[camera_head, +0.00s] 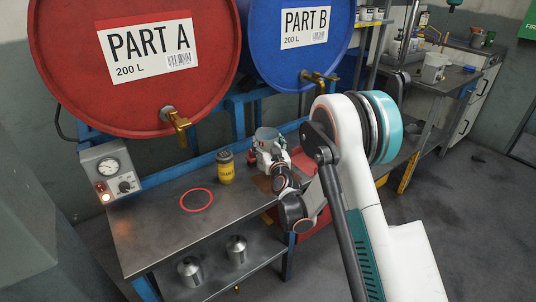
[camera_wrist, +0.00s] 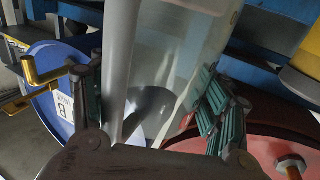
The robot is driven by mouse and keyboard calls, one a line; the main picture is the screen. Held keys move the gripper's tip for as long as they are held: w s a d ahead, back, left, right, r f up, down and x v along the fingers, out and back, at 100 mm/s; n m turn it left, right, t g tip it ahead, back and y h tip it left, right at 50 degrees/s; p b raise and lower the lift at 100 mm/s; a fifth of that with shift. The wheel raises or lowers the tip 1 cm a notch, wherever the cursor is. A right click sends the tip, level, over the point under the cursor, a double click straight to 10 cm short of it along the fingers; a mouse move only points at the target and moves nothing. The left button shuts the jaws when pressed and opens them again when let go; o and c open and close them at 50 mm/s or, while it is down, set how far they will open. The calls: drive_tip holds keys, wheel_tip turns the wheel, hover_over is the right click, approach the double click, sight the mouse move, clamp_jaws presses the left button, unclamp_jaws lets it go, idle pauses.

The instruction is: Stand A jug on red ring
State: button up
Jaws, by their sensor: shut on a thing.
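A clear, see-through jug (camera_head: 267,135) is at the back right of the steel bench, partly hidden by my gripper and wrist. My gripper (camera_head: 272,157) is shut on it. In the wrist view the jug (camera_wrist: 170,50) fills the middle, with one finger of my gripper (camera_wrist: 155,98) on each side. I see no letter on the jug, and I cannot tell whether its base touches the bench. The red ring (camera_head: 196,211) lies flat on the bench to the left and nearer, with nothing on it.
A gauge box (camera_head: 112,172) is at the left. The bench's front left is clear.

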drive_tip(key=shift+f+b, duration=0.6)
drive_tip(key=shift+f, duration=1.2)
drive_tip(key=shift+f, duration=0.1)
drive_tip(key=o, duration=1.4)
